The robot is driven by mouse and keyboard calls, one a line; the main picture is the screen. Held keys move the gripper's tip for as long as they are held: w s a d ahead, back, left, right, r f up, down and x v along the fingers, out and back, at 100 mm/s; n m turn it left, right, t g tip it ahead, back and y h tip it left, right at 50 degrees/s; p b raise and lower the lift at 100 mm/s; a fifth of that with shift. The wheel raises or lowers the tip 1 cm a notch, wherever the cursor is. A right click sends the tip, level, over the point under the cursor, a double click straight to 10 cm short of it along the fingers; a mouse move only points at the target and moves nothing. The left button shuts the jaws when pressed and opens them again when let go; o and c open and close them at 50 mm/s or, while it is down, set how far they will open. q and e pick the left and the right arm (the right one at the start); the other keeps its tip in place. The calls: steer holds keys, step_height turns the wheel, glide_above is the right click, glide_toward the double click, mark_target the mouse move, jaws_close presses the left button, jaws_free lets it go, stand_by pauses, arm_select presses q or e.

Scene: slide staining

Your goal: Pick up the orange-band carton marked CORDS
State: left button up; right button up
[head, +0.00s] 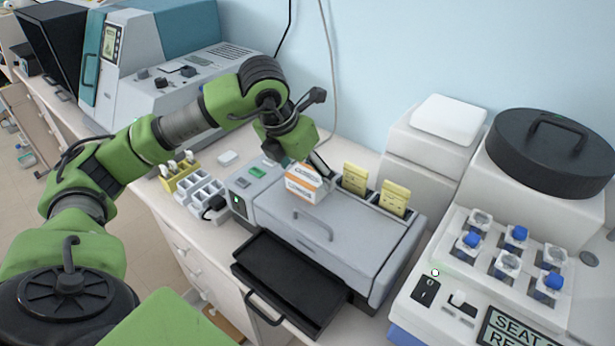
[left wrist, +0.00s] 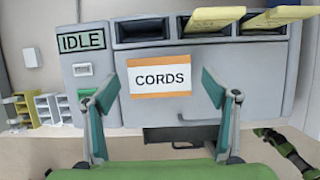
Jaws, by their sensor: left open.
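The white carton with orange bands, marked CORDS (left wrist: 160,76), shows in the left wrist view between the two fingers of my left gripper (left wrist: 160,100). In the head view the carton (head: 304,183) sits on top of the grey staining machine (head: 290,215), near its row of slots. My left gripper (head: 318,162) is open above and beside the carton, partly hidden by its own arm. I cannot tell whether its fingers touch the carton. My right gripper is not in view.
Two yellow slide holders (head: 355,178) and (head: 394,198) stand in the machine's slots, right of the carton. A black drawer (head: 290,275) is pulled out in front. White and yellow racks (head: 201,189) stand at left. A centrifuge-like machine with blue-capped jars (head: 515,236) stands at right.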

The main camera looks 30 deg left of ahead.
arm_select(q)
steer(key=shift+x, duration=1)
steer(key=c, duration=1.2)
steer(key=shift+r, duration=0.1)
